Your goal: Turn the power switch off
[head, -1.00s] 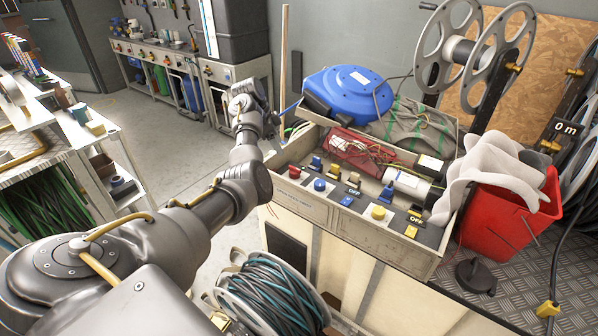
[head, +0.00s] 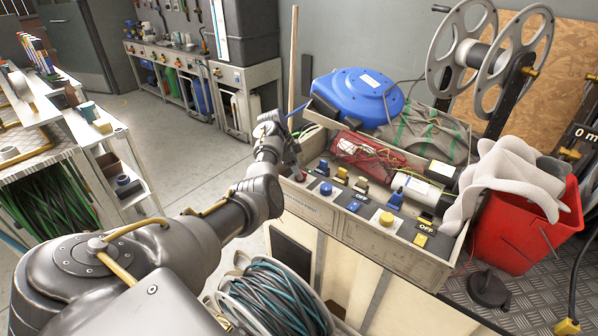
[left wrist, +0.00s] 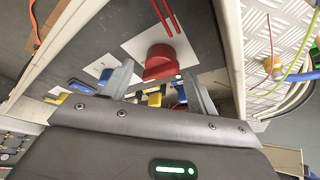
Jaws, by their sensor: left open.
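A control panel (head: 340,220) in a grey box carries several switches and knobs. A red knob (head: 299,176) sits at its left end, partly behind my gripper. In the left wrist view the red knob (left wrist: 160,63) stands on a white plate, just beyond and between my fingers, apparently not gripped. A blue knob (head: 326,188), a yellow knob (head: 386,218) and blue and yellow toggles (head: 397,197) line the panel. "OFF" labels show near some toggles. I cannot read which one is the power switch. My left gripper (left wrist: 158,85) is open, over the panel's left end. My right gripper is out of view.
A blue hose reel (head: 358,97), a red wire tray (head: 365,152) and a white cylinder (head: 415,190) lie behind the switches. A red bucket (head: 525,235) with grey cloth stands at right. A cable spool (head: 270,300) sits below the box. Floor at left is clear.

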